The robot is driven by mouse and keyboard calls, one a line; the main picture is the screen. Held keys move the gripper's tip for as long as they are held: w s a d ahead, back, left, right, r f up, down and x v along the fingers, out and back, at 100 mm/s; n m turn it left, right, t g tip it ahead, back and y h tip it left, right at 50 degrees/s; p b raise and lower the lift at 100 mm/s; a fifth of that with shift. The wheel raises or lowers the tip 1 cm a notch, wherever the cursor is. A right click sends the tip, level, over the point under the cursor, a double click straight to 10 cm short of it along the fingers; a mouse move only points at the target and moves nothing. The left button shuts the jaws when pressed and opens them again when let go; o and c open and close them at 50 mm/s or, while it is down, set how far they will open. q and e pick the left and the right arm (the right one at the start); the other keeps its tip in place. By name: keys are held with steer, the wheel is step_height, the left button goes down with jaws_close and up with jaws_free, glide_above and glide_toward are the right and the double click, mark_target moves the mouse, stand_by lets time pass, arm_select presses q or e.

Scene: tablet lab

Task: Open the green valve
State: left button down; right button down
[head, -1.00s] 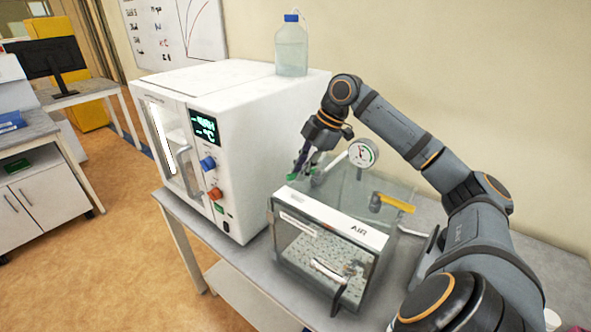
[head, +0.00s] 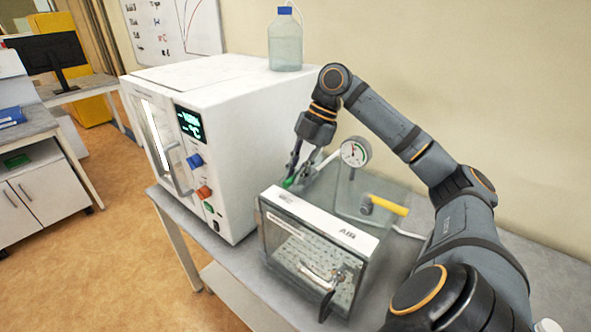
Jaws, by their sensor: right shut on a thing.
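The green valve (head: 288,182) shows as a small green handle at the back left of a clear chamber with a white top panel (head: 322,219). My right gripper (head: 293,175) reaches down from above, its dark fingers closed on the green handle. The fingers cover part of the handle, and its exact angle is hard to tell. A round pressure gauge (head: 355,151) stands just right of the gripper. My left gripper is not in view.
A white oven (head: 225,110) with a lit display stands close left of the gripper, a blue-capped bottle (head: 286,45) on top. A yellow handle (head: 388,205) sits on the chamber's right. The chamber's front door handle (head: 318,278) faces forward.

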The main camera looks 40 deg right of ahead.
steer(key=shift+r, duration=0.15)
steer(key=c, duration=1.3)
jaws_free()
steer(key=shift+d, duration=0.1)
steer(key=shift+f, duration=0.2)
